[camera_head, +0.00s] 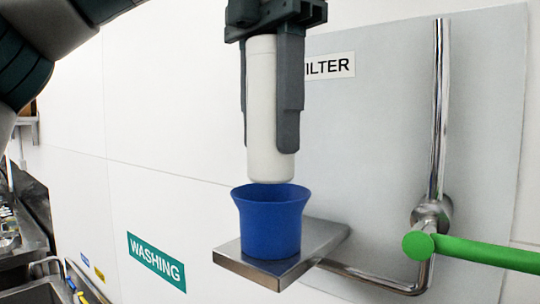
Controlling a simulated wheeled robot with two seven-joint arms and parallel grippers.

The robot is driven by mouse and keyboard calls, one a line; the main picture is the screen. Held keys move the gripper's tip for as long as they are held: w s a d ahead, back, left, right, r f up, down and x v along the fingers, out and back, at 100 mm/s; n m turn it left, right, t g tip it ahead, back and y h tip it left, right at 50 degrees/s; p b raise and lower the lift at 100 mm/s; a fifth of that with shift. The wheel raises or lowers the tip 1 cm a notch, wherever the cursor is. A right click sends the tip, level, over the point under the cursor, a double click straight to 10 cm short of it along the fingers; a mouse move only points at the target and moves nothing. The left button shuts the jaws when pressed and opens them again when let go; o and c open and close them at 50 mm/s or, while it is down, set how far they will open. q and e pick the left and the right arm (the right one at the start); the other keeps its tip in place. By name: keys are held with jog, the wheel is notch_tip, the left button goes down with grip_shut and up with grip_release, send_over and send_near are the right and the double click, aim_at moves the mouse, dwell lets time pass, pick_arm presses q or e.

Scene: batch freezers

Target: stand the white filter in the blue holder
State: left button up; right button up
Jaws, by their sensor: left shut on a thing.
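The white filter (265,115) is an upright white cylinder in the middle of the head view. My left gripper (270,140) points down and is shut on the white filter, with one finger on each side. The filter's lower end shows below the fingertips. The blue holder (270,228) is a flared cup standing on a small metal shelf (233,261) directly below the filter. In the picture the filter's bottom is just above the holder's far rim, and it looks outside the cup. My right gripper is not in view.
A grey wall panel (385,130) with a filter label (330,65) is behind. A vertical steel pipe (439,110) and a green handle (480,252) are at the right. A sink area (45,285) is at the lower left.

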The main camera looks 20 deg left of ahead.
aim_at(270, 166)
pick_arm(q)
jog(key=shift+f, duration=0.1)
jog(key=shift+w+f, duration=0.1)
jog(key=shift+f, duration=1.8)
jog(key=shift+f+b, duration=0.3)
jog(key=shift+f, duration=0.35)
jog(key=o, duration=1.3)
jog(key=shift+r, duration=0.1)
